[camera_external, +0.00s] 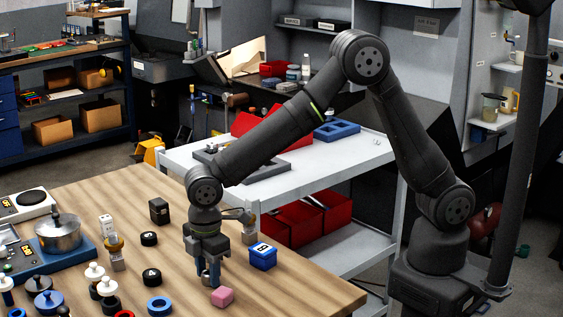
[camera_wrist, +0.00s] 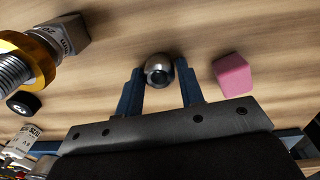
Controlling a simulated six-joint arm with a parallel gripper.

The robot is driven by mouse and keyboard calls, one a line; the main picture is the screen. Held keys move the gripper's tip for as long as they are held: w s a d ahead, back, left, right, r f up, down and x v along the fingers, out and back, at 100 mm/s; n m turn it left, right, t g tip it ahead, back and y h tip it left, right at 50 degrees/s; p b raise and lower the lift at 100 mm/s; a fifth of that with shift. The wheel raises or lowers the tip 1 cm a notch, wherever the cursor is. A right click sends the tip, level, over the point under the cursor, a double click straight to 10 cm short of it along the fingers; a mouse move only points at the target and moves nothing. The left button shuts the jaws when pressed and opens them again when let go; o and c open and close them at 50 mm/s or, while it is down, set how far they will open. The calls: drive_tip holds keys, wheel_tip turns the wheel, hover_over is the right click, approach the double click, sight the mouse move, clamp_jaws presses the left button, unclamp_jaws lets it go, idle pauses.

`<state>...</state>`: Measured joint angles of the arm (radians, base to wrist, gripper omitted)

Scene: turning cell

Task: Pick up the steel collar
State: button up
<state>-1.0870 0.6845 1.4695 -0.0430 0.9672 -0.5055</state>
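The steel collar (camera_wrist: 159,69) is a small, shiny, round metal piece with a dark hole, on the wooden bench. In the wrist view it lies between the tips of my gripper (camera_wrist: 160,82). The two blue fingers stand apart, with a visible gap on each side of the collar, so my gripper is open. In the external view my gripper (camera_external: 208,275) points straight down, low over the bench. The fingers largely hide the collar there, and its contact with the bench cannot be made out.
A pink block (camera_wrist: 233,75) lies close to the right finger; it also shows in the external view (camera_external: 222,296). A blue box (camera_external: 263,257) stands to the right. Black rings (camera_external: 151,276), a blue ring (camera_external: 159,305) and a brass-collared piece (camera_external: 115,250) stand to the left.

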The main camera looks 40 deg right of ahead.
drive_tip(key=c, duration=0.5)
drive_tip(key=shift+c, duration=0.2)
drive_tip(key=shift+r, duration=0.1)
